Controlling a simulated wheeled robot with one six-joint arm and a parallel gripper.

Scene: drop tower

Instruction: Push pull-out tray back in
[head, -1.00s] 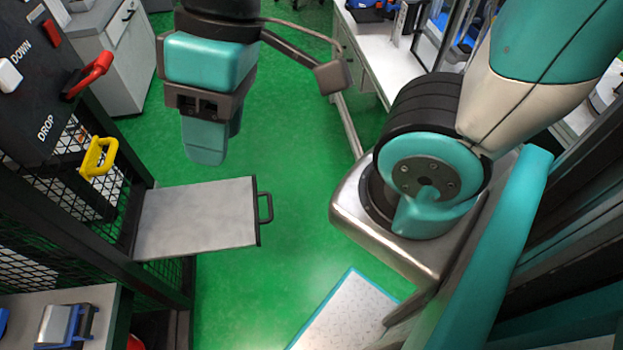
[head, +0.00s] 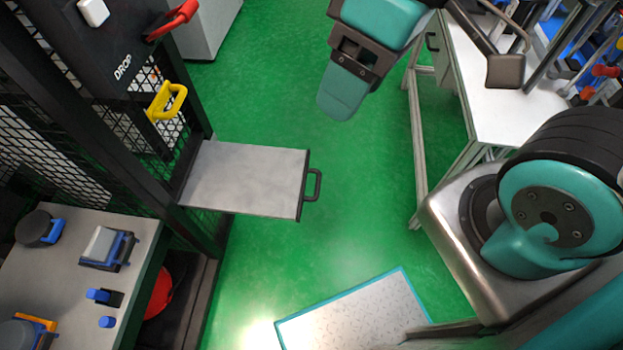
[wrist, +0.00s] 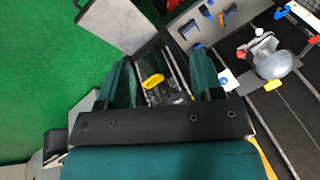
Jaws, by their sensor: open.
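The pull-out tray (head: 245,180) is a flat grey plate sticking out to the right from the dark mesh tower, with a black handle (head: 313,185) on its outer edge. It is bare. In the wrist view the tray (wrist: 112,25) shows at the top left, beyond the fingers. My gripper (head: 343,100) hangs above the green floor, up and to the right of the tray handle, apart from it. In the wrist view my gripper (wrist: 162,80) has its two teal fingers spread wide, with nothing between them.
The tower's black panel carries a red lever (head: 172,18) and a yellow handle (head: 167,102) above the tray. A side bench (head: 60,275) with small blue and black parts stands at lower left. A white table (head: 510,115) stands at right.

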